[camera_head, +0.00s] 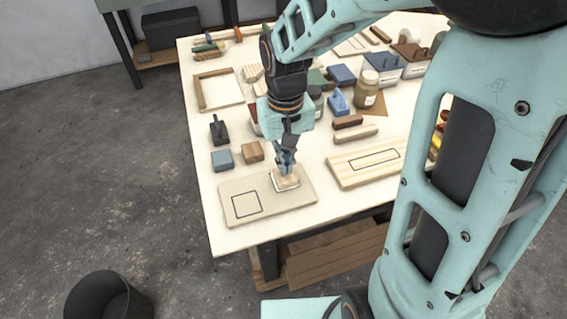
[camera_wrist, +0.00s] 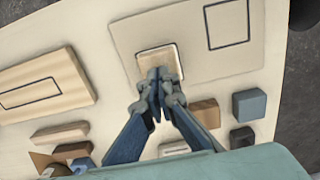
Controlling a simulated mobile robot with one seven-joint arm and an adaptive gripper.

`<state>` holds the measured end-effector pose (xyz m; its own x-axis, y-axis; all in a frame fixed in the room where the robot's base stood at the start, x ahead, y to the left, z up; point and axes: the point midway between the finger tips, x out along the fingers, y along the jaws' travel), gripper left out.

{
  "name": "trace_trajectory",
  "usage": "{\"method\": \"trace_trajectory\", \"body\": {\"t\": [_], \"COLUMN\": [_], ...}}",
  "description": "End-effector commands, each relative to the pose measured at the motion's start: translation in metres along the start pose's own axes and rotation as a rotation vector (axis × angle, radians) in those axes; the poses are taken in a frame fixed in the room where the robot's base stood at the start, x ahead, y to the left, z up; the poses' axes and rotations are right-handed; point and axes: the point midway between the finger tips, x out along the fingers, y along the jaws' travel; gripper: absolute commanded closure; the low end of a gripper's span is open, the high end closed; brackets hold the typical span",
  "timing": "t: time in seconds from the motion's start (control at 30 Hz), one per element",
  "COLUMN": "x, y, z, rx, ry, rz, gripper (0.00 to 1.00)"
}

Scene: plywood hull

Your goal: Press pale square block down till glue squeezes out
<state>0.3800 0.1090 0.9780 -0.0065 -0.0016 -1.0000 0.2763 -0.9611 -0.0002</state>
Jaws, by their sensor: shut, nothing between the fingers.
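The pale square block (camera_head: 286,180) lies on the right part of a beige board (camera_head: 262,212) near the table's front edge. A thin white border shows around the block in the head view. In the wrist view the block (camera_wrist: 159,61) sits on the board (camera_wrist: 190,25), beside an empty dark square outline (camera_wrist: 228,22). My gripper (camera_head: 285,166) points down with its fingers shut and empty. Its fingertips (camera_wrist: 159,76) are over the near part of the block and look to be at its top; I cannot tell whether they touch.
A striped wood board (camera_head: 365,163) with a rectangle outline lies to the right. A blue-grey block (camera_head: 222,160), a tan block (camera_head: 252,151) and a dark stamp-like tool (camera_head: 218,130) stand behind the beige board. Jars and more blocks crowd the table's back. A black bin (camera_head: 110,297) stands on the floor.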

Motion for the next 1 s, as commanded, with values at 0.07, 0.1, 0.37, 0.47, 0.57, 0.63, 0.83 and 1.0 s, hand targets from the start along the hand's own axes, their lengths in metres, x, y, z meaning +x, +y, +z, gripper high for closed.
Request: {"method": "trace_trajectory", "body": {"t": [0.07,0.1,0.37,0.47,0.57,0.63,0.83,1.0], "x": [-0.010,-0.013,-0.032,-0.039,-0.046,-0.051,-0.058,-0.057], "y": [0.000,0.000,0.000,0.000,0.000,0.000,0.000,0.000], "z": [-0.001,-0.001,-0.002,-0.002,-0.002,-0.002,-0.002,-0.002], "rx": [0.000,0.000,0.000,-0.001,0.000,-0.001,0.000,0.000], "ry": [0.002,0.003,0.006,0.007,0.007,0.007,0.006,0.006], "rz": [0.000,0.000,0.000,0.000,0.000,0.000,0.000,0.000], "gripper": [1.00,1.00,1.00,1.00,1.00,1.00,1.00,1.00]}}
